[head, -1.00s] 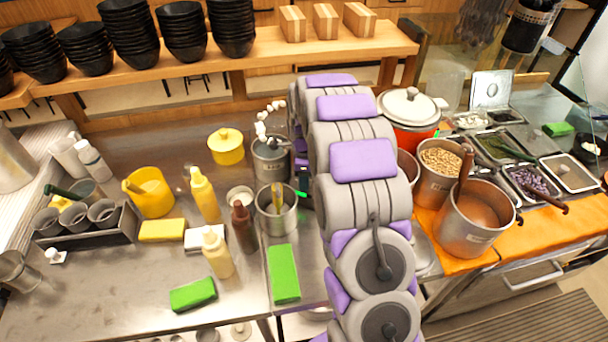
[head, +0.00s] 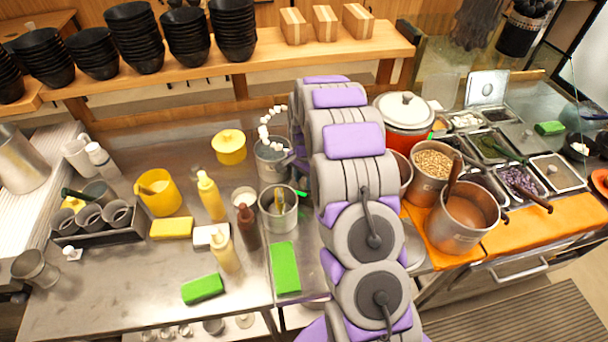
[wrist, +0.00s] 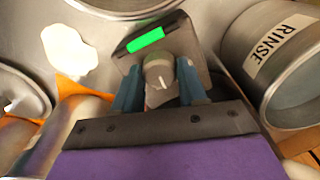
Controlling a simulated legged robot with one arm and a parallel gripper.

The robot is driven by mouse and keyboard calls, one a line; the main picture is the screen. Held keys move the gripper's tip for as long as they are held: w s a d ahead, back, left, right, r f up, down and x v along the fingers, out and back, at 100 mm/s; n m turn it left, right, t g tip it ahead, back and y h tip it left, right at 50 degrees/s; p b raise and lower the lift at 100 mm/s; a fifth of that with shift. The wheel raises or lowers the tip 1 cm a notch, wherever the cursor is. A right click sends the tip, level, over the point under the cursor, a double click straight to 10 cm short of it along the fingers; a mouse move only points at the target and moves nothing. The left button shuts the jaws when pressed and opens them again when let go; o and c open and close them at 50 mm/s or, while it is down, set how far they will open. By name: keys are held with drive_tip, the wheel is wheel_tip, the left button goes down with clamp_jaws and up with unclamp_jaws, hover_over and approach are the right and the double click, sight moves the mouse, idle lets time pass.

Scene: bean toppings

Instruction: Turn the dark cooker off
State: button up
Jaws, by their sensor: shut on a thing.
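In the wrist view, a dark control box (wrist: 192,48) carries a lit green display (wrist: 146,39) and a round grey knob (wrist: 158,69) with a pale pointer line. My gripper (wrist: 158,88) has its two blue-grey fingers on either side of the knob and is shut on it. In the head view, a dark grey pot (head: 271,166) stands left of my arm, with a small green light (head: 301,193) beside it. My arm hides the gripper and most of the control box there.
A steel container marked RINSE (wrist: 285,55) is close on the right in the wrist view. In the head view, a steel pot (head: 278,216) and sauce bottles (head: 211,199) stand left of my arm. A red cooker (head: 404,141) and food pots stand right.

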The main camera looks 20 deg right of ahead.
drive_tip(key=n, duration=0.2)
drive_tip(key=n+p, duration=0.1)
drive_tip(key=shift+w+r+n, duration=0.15)
drive_tip(key=shift+r+n, duration=0.05)
drive_tip(key=shift+n, duration=0.2)
drive_tip(key=n+p, duration=0.1)
drive_tip(key=n, duration=0.2)
drive_tip(key=shift+n+p, duration=0.3)
drive_tip(key=n, duration=0.3)
drive_tip(key=shift+n+p, duration=0.3)
drive_tip(key=shift+p, duration=0.1)
drive_tip(key=shift+n, duration=1.8)
drive_tip(key=shift+w, duration=0.1)
drive_tip(key=o, duration=1.1)
drive_tip(key=shift+f, duration=0.15)
drive_tip(key=shift+c, duration=0.2)
